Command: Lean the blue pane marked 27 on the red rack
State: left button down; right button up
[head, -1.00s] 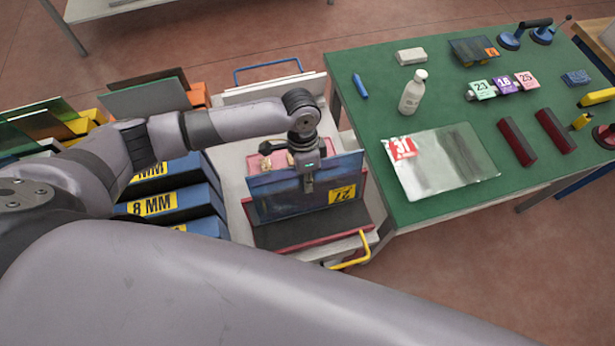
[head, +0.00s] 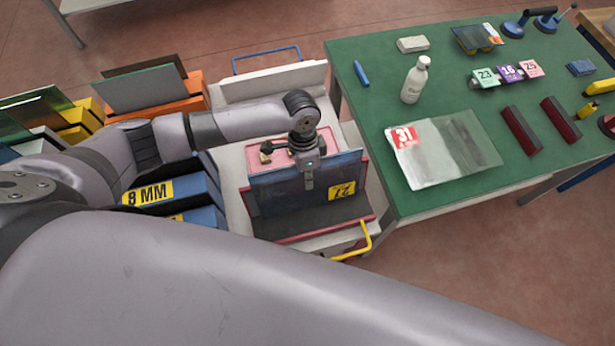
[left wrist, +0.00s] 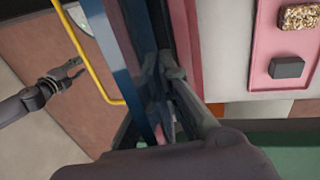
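The blue pane marked 27 (head: 275,194) stands nearly upright in the head view, its yellow label at the lower right. It is over the red rack (head: 368,216), a red-edged frame with a dark bed. I cannot tell whether its lower edge touches the bed. My left gripper (head: 307,180) is shut on the pane's upper edge, one finger in front. In the left wrist view the pane (left wrist: 118,65) shows edge-on beside the gripper. My right gripper (left wrist: 76,68) shows small and open at the left there, apart from the pane; the head view does not show it.
A pink tray (head: 264,145) with small items lies behind the pane. Blue 8 MM racks (head: 195,193) stand left. A yellow handle (head: 364,240) sticks out at the cart's front right. The green table (head: 375,110) at right holds a bottle (head: 415,80) and pane 31 (head: 450,150).

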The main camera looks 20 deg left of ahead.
pick_arm(q)
jog(key=shift+s+a+f, duration=0.1)
jog(key=shift+s+f, duration=0.1)
jog(key=shift+f, duration=0.1)
jog(key=c, duration=1.7)
grip_release()
jog(key=shift+s, duration=0.15)
jog(key=shift+w+a+f, duration=0.1)
jog(key=shift+w, duration=0.1)
jog(key=v, duration=1.2)
jog(key=shift+d, duration=0.3)
